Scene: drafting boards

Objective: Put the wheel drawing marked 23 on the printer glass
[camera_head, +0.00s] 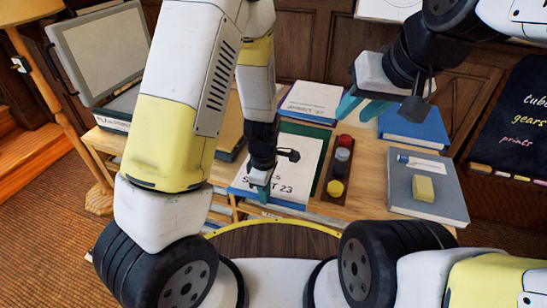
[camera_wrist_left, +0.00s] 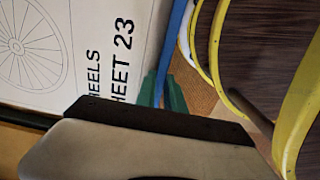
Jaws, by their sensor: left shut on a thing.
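The wheel drawing marked 23 (camera_head: 299,165) is a white sheet with a blue edge, lying on the table among stacked items. In the left wrist view, the drawing (camera_wrist_left: 75,45) shows part of a spoked wheel and the words "SHEET 23". My left gripper (camera_head: 260,178) is shut on its near blue edge; its green fingers (camera_wrist_left: 163,92) also show in the left wrist view. The printer (camera_head: 118,108) stands at the back left with its lid (camera_head: 102,48) raised; my left arm hides part of it. My right gripper (camera_head: 361,108) is open and empty above the table's back.
A dark tray with red, grey and yellow round pieces (camera_head: 336,188) stands right of the drawing. Another white sheet (camera_head: 312,101) lies behind. A grey book (camera_head: 447,197) carries a yellow block (camera_head: 423,189). A blue book (camera_head: 416,131) lies behind it.

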